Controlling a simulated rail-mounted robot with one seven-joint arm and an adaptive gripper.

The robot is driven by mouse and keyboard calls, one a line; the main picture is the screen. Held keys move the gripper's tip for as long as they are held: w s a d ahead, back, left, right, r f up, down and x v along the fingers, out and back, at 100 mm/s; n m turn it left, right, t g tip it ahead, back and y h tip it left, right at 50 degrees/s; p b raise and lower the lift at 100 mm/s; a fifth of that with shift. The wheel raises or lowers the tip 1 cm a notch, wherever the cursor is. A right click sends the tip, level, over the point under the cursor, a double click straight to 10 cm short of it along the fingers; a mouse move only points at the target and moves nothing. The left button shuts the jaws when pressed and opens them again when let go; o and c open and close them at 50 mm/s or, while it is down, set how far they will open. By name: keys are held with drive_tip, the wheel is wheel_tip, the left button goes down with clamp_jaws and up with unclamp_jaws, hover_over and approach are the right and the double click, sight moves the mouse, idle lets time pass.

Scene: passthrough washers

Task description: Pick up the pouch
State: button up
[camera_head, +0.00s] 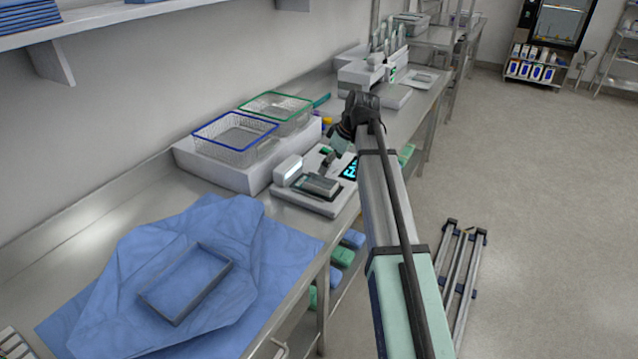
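I cannot make out a pouch with certainty in the head view. My arm reaches away from me over the right side of the counter, bends at a dark joint, and points down toward a white device (327,205) with a small screen. My gripper (328,162) is small and dark, low over the back of this device. Its fingers are too small to tell whether they are open or shut, or whether they touch anything. A grey block (320,186) lies on the device's front. My arm hides part of the counter behind it.
A blue-rimmed wire basket (235,134) and a green-rimmed basket (277,108) stand on a white platform left of the device. Blue wrap with a grey tray frame (160,307) covers the near counter. White machines (362,72) stand farther back.

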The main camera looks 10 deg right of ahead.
sight(319, 180)
drive_tip(key=x, duration=0.3)
drive_tip(key=shift+w+a+f, duration=0.1)
drive_tip(key=shift+w+f, duration=0.05)
drive_tip(key=shift+f, duration=0.2)
drive_tip(key=shift+w+a+f+p, duration=0.2)
drive_tip(key=shift+a+f+p, duration=0.05)
drive_tip(key=shift+f+p, duration=0.25)
drive_tip(key=shift+p+x, duration=0.65)
drive_tip(key=shift+x, duration=1.35)
drive_tip(key=shift+w+a, duration=0.1)
drive_tip(key=c, duration=0.9)
drive_tip(key=shift+r, duration=0.2)
